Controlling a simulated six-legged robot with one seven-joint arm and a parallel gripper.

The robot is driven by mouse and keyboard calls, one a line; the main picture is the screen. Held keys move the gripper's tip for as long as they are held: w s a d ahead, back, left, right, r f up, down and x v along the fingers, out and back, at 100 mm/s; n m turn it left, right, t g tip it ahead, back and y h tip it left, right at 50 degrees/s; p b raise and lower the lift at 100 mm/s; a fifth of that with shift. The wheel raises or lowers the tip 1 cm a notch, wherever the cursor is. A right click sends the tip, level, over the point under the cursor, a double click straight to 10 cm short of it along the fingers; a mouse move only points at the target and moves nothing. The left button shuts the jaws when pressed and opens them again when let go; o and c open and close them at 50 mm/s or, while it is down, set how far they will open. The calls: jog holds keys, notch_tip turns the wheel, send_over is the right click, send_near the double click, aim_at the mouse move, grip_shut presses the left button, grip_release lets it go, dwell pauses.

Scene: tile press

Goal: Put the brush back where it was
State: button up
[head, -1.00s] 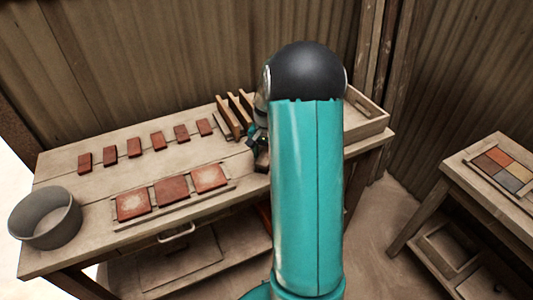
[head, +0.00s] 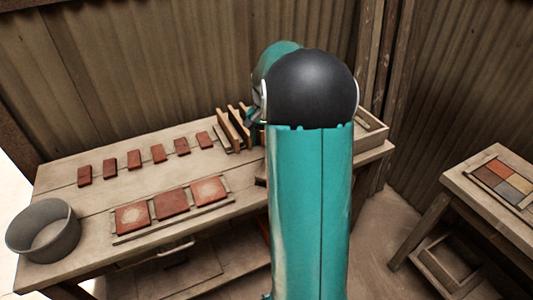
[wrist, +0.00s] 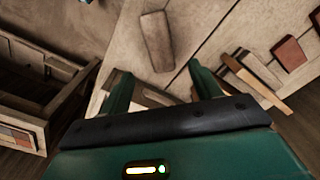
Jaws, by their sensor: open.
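My gripper (wrist: 162,84) is open, its two green fingers apart with nothing held between them. A brown, oblong block, which I take for the brush (wrist: 157,41), lies on the pale tabletop (wrist: 215,25) beyond the fingertips, apart from them. I cannot make out bristles. In the head view a small part of it seems to show as a dark brown shape (head: 261,173) at the left edge of my arm. My arm hides the gripper's fingers and much of the table's right part there.
An upright slotted wooden rack (head: 233,128) stands close to my gripper. Several red tiles (head: 134,158) lie in a row, and a tray (head: 187,213) holds three more. A grey bowl (head: 43,232) is at left, an open box (head: 372,133) at the right end. A side table (head: 455,185) stands right.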

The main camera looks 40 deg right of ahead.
jog(key=s+a+r+n+t+h, duration=0.1)
jog(key=s+a+r+n, duration=0.15)
jog(key=a+r, duration=0.45)
jog(key=s+a+r+n+t, duration=0.1)
jog(key=s+a+r+n, duration=0.2)
jog(key=a, duration=0.8)
jog(key=s+a+r+n+t+y, duration=0.1)
jog(key=s+a+n+t, duration=0.2)
jog(key=s+a+n, duration=0.3)
jog(key=s+a, duration=0.5)
jog(key=a, duration=0.2)
jog(key=shift+s+a+r+n+t, duration=0.2)
jog(key=shift+a+r+n+t, duration=0.05)
jog(key=shift+r+n+t, duration=0.1)
